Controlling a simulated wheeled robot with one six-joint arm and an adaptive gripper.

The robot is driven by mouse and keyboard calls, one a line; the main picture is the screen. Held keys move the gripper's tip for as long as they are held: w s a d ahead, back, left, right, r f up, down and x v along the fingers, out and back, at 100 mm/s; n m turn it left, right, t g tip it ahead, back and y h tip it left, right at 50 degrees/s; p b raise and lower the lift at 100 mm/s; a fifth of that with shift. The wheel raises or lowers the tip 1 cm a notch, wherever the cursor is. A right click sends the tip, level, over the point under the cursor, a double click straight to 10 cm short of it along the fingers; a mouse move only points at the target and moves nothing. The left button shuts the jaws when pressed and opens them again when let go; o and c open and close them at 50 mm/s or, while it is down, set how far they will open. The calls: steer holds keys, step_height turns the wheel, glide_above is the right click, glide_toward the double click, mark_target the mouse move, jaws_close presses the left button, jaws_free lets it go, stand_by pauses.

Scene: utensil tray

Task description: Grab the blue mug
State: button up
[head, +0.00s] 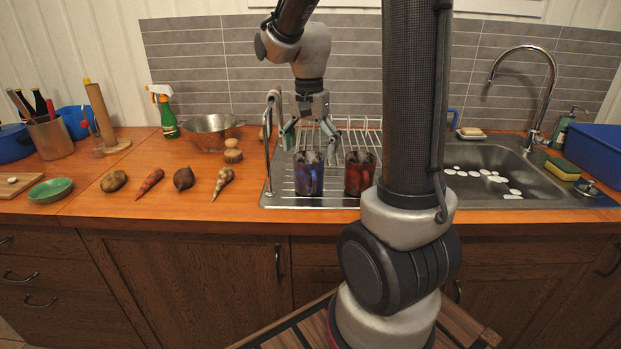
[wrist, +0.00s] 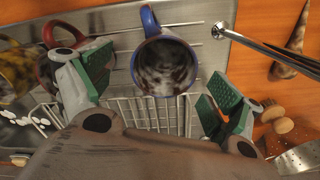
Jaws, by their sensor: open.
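The blue mug (head: 308,174) stands upright on the drainer at the left of the sink. In the wrist view the blue mug (wrist: 163,62) shows its blue rim, dark mottled inside and a handle pointing to the top of the picture. My gripper (head: 311,136) is above and behind the mug in the head view, pointing down. In the wrist view my gripper (wrist: 160,92) is open and empty, its green-padded fingers on either side of the mug's near edge, apart from it.
A red mug (head: 359,173) stands just right of the blue mug; it also shows in the wrist view (wrist: 50,68). The drainer's wire rack (head: 345,130) is behind. A tap-like metal post (head: 268,130) rises at the drainer's left. Vegetables, including a carrot (head: 150,182), lie further left.

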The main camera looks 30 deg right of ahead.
mark_target(308, 172)
steer(key=f, duration=0.7)
steer(key=shift+a, duration=0.35)
steer(key=c, duration=1.3)
